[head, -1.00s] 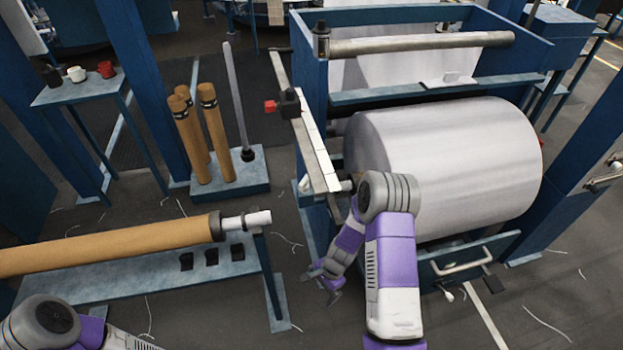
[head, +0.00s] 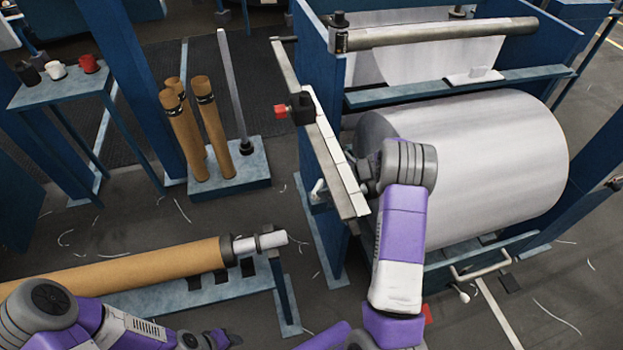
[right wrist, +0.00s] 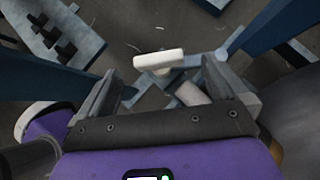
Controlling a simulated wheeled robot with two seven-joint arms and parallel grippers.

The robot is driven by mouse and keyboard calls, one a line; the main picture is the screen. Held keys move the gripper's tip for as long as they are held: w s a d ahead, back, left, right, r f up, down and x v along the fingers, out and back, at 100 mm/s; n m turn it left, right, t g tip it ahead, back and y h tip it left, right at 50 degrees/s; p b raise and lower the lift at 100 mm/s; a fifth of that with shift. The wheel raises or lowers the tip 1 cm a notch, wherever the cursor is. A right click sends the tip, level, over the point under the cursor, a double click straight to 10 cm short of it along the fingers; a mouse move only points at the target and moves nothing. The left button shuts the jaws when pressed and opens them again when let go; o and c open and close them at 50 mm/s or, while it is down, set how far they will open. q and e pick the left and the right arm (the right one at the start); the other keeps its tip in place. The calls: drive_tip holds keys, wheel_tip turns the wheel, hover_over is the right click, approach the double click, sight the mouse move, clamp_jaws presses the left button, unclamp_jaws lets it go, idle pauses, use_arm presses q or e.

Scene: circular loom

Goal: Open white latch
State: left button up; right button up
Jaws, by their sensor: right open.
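The white latch handle (right wrist: 158,60) is a short pale bar in the right wrist view, just ahead of my right fingertips. In the head view a small white handle (head: 318,188) sits on the left side of the blue loom frame, below the slanted white-topped rail. My right gripper (right wrist: 163,76) is open, with its fingers apart on either side of the handle's line; I see no grip on it. A second pale cylinder (right wrist: 190,93) lies near the right finger. In the head view my right arm hides most of this gripper. A dark end of my left arm (head: 215,340) shows at the bottom edge, its jaws unclear.
The large white roll (head: 480,170) fills the blue frame at right. A red-knobbed black block (head: 295,108) sits on the rail. A brown tube (head: 150,266) lies on a low blue bench at left. Brown tubes (head: 210,135) stand behind it. Open floor lies between bench and frame.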

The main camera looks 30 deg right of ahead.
sight(318, 186)
drive_tip(key=x, duration=0.2)
drive_tip(key=b+x, duration=0.1)
drive_tip(key=x, duration=0.2)
drive_tip(key=shift+s+a+f+b, duration=0.1)
drive_tip(key=shift+s+f+b, duration=0.1)
drive_tip(key=shift+b, duration=0.1)
drive_tip(key=shift+w+a+f, duration=0.3)
drive_tip(key=shift+w+f, duration=0.05)
drive_tip(key=c, duration=1.4)
